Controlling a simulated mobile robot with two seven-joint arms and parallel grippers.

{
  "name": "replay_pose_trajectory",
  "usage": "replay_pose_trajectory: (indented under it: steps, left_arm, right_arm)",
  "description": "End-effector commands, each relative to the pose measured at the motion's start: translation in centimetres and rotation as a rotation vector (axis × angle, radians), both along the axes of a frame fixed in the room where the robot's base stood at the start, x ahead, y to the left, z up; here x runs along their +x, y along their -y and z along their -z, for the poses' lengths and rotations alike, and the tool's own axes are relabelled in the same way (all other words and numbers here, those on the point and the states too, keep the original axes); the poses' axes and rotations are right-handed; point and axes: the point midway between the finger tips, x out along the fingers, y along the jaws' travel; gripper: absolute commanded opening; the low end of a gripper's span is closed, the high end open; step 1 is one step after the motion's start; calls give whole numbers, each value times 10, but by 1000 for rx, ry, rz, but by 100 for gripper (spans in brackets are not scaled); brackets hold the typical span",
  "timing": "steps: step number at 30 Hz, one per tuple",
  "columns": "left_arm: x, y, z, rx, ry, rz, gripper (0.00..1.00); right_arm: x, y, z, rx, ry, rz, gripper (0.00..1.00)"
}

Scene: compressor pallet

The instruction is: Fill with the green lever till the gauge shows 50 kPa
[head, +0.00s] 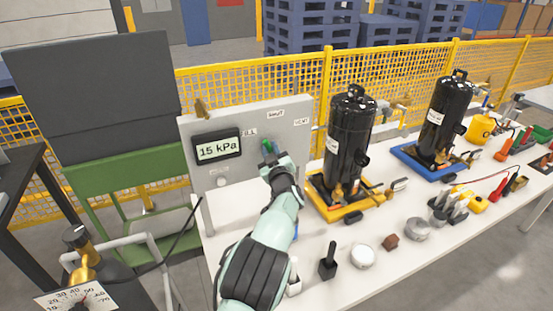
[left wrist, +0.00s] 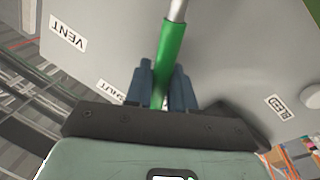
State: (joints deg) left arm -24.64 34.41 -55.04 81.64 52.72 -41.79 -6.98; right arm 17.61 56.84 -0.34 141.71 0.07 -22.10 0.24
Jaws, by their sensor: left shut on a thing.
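The grey panel (head: 285,132) stands at the back of the white table, with FILL, SHUT and VENT labels. Its digital gauge (head: 218,148) reads 15 kPa. The green lever (head: 267,146) is on the panel, mostly covered by my gripper in the head view. In the left wrist view the green lever (left wrist: 175,50) runs from a metal shaft down between the blue fingers. My left gripper (head: 272,157) is shut on it; its fingers also show in the left wrist view (left wrist: 162,88). I cannot tell exactly which label the lever points to. My right gripper is not in view.
Two black compressors (head: 348,135) (head: 445,118) stand on yellow and blue bases to the right. A black-handled tool (head: 328,262), a white round part (head: 362,256) and other small parts lie in front. A yellow fence (head: 400,85) runs behind.

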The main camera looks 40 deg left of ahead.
Motion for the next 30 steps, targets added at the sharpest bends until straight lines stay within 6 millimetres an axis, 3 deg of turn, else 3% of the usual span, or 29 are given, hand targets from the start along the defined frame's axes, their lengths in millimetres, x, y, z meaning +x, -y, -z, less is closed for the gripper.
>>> replay_pose_trajectory:
  steps: [1,3,12,30]
  left_arm:
    - [-5,-3,7,-19,40,-3,0]
    - [-8,-5,9,-46,93,-3,0]
    - [-19,-11,17,-140,273,-3,0]
    - [-24,-13,20,-194,375,-2,0]
  right_arm:
    - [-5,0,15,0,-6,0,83]
    - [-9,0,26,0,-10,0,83]
    - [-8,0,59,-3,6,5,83]
    - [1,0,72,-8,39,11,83]
